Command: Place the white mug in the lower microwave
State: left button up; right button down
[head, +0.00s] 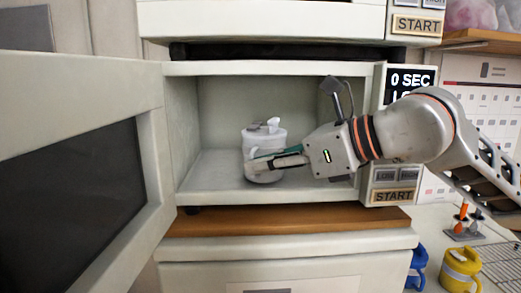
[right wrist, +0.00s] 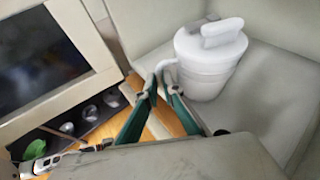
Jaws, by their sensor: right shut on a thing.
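The white mug (head: 264,137) has a lid with a raised knob and stands upright inside the lower microwave (head: 190,190), around the middle of its floor. The microwave's door (head: 155,140) is wide open to the left. My right gripper (head: 250,160) reaches in from the right and is shut on the mug's handle. The right wrist view shows the white mug (right wrist: 210,75) just beyond the green-sided fingers (right wrist: 163,82), with its handle at their tips. I cannot tell whether the mug's base bears fully on the floor. My left gripper is not in view.
An upper microwave (head: 265,20) sits above the lower one. A wooden shelf edge (head: 290,219) runs below the opening. A yellow mug (head: 461,268) and a blue mug (head: 416,268) stand at the lower right, near a wire rack (head: 502,262). The cavity's left side is free.

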aim_at(272, 151)
jog(key=w+p, duration=0.1)
jog(key=w, duration=0.4)
jog(key=shift+w+r, duration=0.15)
jog(key=shift+w, duration=0.25)
jog(key=shift+p, duration=0.4)
jog(key=shift+s, duration=0.2)
jog(key=shift+f, duration=0.2)
jog(key=shift+w+f, duration=0.1)
jog(key=shift+f, duration=0.05)
jog(key=c, duration=2.2)
grip_release()
